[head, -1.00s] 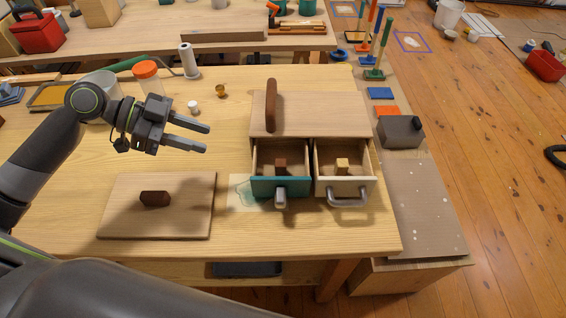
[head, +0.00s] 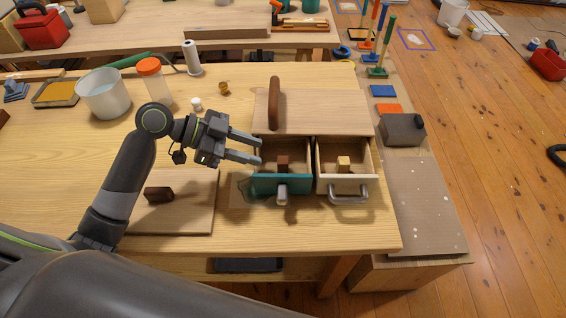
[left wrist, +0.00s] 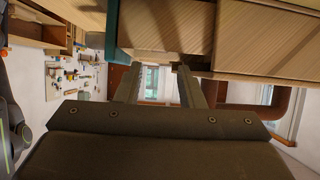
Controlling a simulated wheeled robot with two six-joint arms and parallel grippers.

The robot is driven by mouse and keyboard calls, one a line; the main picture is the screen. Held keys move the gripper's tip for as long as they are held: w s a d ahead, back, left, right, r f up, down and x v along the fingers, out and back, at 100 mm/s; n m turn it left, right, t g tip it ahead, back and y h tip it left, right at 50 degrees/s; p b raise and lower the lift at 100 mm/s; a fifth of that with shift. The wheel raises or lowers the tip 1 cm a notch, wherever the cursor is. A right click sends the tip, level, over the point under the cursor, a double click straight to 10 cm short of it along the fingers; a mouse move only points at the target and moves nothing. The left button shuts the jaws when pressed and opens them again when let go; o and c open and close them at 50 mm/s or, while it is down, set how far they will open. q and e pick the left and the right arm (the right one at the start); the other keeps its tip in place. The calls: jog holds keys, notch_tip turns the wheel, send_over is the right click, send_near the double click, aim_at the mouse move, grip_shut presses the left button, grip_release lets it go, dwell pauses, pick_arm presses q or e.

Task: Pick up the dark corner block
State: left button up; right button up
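A dark brown block (head: 283,163) stands in the open teal-fronted drawer (head: 281,186). Another dark brown block (head: 159,194) lies on a flat wooden board (head: 190,215) on the table, partly near my forearm. I cannot tell from the pictures which one is the corner block. My left gripper (head: 260,150) is open and empty, its fingertips at the left side of the teal drawer, apart from the block inside. In the left wrist view the gripper's fingers (left wrist: 160,85) point at wooden surfaces of the drawer unit, and no block is clearly seen. My right gripper is not in view.
A second open drawer (head: 346,187) with a light block (head: 343,163) is right of the teal one. The cabinet top (head: 330,112) carries a brown handle (head: 274,103). A white bucket (head: 104,98) and an orange-lidded jar (head: 152,85) stand behind my arm.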

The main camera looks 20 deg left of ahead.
aim_at(283, 160)
pick_arm(q)
jog(key=shift+p+x, duration=0.55)
jog(key=shift+x, duration=2.45)
jog(key=c, duration=0.7)
jog(key=shift+r, duration=0.1)
jog(key=shift+c, duration=0.2)
